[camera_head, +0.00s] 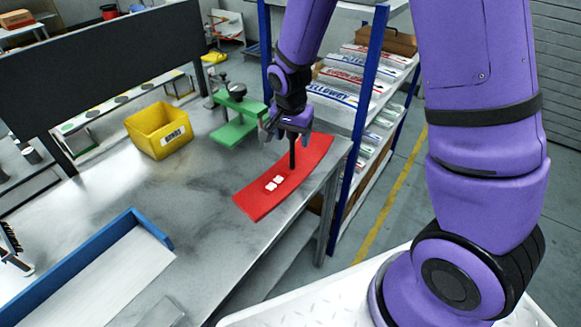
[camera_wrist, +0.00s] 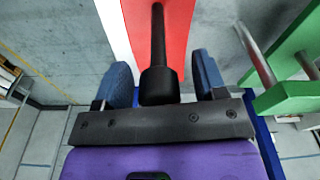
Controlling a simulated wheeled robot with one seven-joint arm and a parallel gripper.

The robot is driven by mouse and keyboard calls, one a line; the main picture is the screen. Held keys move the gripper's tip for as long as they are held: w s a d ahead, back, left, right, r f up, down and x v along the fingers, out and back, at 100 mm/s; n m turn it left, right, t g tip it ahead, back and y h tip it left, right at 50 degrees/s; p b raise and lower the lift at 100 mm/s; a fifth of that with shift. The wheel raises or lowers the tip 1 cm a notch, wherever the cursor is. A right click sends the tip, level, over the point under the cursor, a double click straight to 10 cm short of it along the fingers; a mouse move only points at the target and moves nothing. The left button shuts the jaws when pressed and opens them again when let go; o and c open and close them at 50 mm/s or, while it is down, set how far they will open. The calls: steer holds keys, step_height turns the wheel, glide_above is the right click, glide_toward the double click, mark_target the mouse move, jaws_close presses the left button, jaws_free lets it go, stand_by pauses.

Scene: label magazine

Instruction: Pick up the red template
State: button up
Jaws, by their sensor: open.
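The red template (camera_head: 262,200) is a long, slightly curved red strip lying on the metal workbench, with white marks and a black upright handle (camera_head: 292,152) on it. In the wrist view the template (camera_wrist: 178,28) runs up from the gripper, and its black handle (camera_wrist: 158,60) stands between the jaws. My gripper (camera_head: 288,128) is above the template at the top of the handle. In the wrist view my gripper (camera_wrist: 160,80) has its two blue-padded fingers apart, one on each side of the handle, with gaps visible. The fingertips are partly hidden in the head view.
A green clamp-like fixture (camera_head: 238,115) stands close left of the gripper. A yellow bin (camera_head: 160,130) sits farther left, and a blue-edged tray (camera_head: 75,262) is at the front left. A blue-post shelf rack (camera_head: 357,120) stands right of the bench. Bare bench lies left of the template.

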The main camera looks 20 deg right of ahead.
jaws_close()
steer(key=shift+r, duration=0.15)
steer(key=shift+r, duration=1.7)
steer(key=s+a, duration=0.3)
steer(key=s, duration=0.4)
steer(key=s+a+r, duration=0.1)
steer(key=s+a, duration=0.3)
steer(key=s, duration=0.3)
steer(key=shift+s+r, duration=0.15)
steer(key=shift+a, duration=0.1)
